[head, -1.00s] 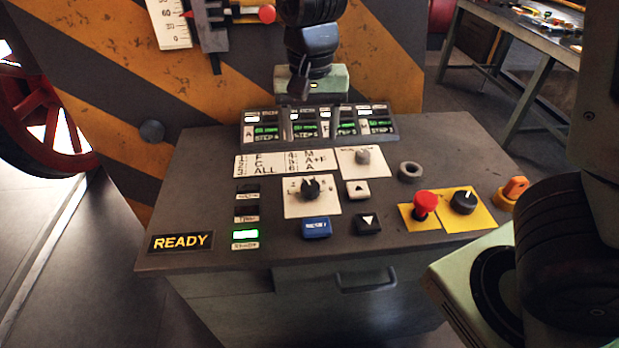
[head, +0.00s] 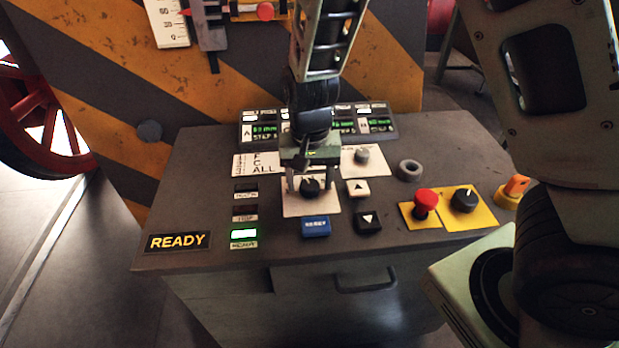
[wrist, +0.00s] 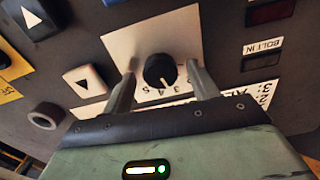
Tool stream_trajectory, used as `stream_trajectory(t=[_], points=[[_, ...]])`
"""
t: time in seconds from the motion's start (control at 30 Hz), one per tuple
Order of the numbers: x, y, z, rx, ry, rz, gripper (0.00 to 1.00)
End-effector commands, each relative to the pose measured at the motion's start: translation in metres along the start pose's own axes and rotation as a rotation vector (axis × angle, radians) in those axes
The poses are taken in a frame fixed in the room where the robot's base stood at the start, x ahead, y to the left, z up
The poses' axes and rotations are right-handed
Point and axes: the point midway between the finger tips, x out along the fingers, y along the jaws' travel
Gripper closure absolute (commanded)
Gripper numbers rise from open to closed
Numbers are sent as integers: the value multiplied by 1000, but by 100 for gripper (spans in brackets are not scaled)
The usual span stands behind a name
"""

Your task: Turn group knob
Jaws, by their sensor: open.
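A black knob with a light pointer line (head: 310,189) stands on a white numbered plate (head: 296,210) in the middle of the console. In the wrist view the knob (wrist: 160,71) shows on the plate (wrist: 122,45), with digits on its gripper side. My gripper (head: 311,183) is open and points down over the plate, one finger on each side of the knob. In the wrist view my gripper (wrist: 161,76) has its fingers apart, with visible gaps between each finger and the knob. I cannot tell how deep the fingertips reach.
Two arrow buttons (head: 367,222) and a blue reset button (head: 316,226) sit close to the plate. A grey knob (head: 362,155), a ring (head: 410,170), a red mushroom button (head: 425,202) and another black knob (head: 464,200) stand to the right.

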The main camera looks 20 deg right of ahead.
Motion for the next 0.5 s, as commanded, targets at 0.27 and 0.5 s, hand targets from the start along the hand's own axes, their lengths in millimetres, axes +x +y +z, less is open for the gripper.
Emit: stream_trajectory(t=[0.27, 0.5], points=[[0, 0, 0, 0, 0, 0, 85], [-1, 0, 0, -8, 0, 0, 85]])
